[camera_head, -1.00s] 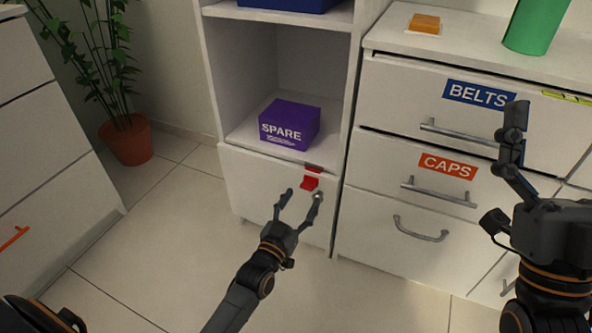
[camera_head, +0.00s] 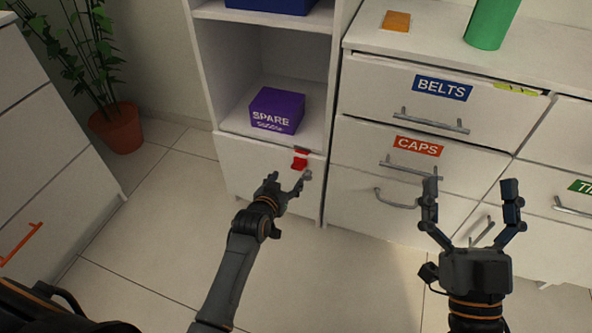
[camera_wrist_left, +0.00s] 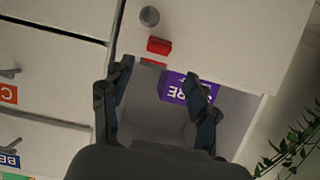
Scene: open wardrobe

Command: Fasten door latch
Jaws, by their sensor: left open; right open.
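The red latch (camera_head: 299,163) is at the top of the white lower door (camera_head: 240,172) of the open-shelf wardrobe. In the left wrist view a red block (camera_wrist_left: 159,45) and a second red piece (camera_wrist_left: 153,62) show with a pale gap between them. A grey round knob (camera_wrist_left: 149,16) is on the door beside the latch. My left gripper (camera_head: 288,180) is open and empty in front of the door, just below the latch; it also shows in the left wrist view (camera_wrist_left: 158,80). My right gripper (camera_head: 470,188) is open and empty in front of the drawers.
A purple SPARE box (camera_head: 276,110) sits in the compartment above the door. A white chest with BELTS (camera_head: 442,88) and CAPS (camera_head: 418,146) drawers stands at right. A potted plant (camera_head: 117,128) and another cabinet (camera_head: 50,150) are at left. The floor between is clear.

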